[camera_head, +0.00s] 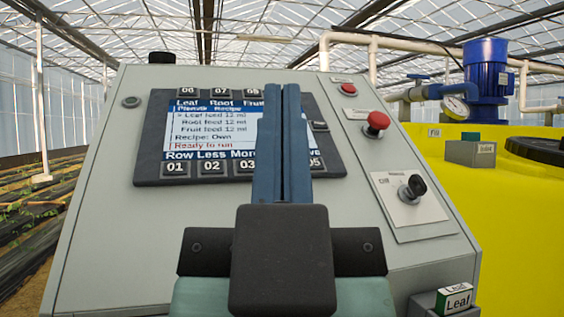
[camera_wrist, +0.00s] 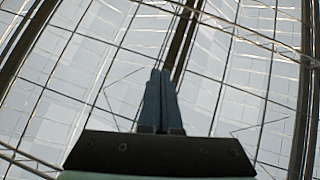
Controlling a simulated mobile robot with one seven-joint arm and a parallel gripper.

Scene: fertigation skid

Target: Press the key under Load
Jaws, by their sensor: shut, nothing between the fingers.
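The control panel (camera_head: 145,150) has a dark-framed screen with menu lines and "Ready to run". I see no "Load" label. Below the row are keys 01 (camera_head: 175,168), 02 (camera_head: 211,167), 03 (camera_head: 246,166) and, partly covered, 05 (camera_head: 316,163); whatever lies between 03 and 05 is hidden. My gripper (camera_head: 282,90) is shut and empty, its blue fingers standing upright in front of the screen's right part. The wrist view shows the fingers (camera_wrist: 160,75) against the roof only. Contact cannot be told.
A red mushroom button (camera_head: 377,122), a small red button (camera_head: 348,89) and a black selector knob (camera_head: 413,187) are right of the screen. A block marked "Leaf" (camera_head: 457,300) stands at lower right. A yellow tank (camera_head: 465,210) with a blue motor (camera_head: 485,65) is beyond.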

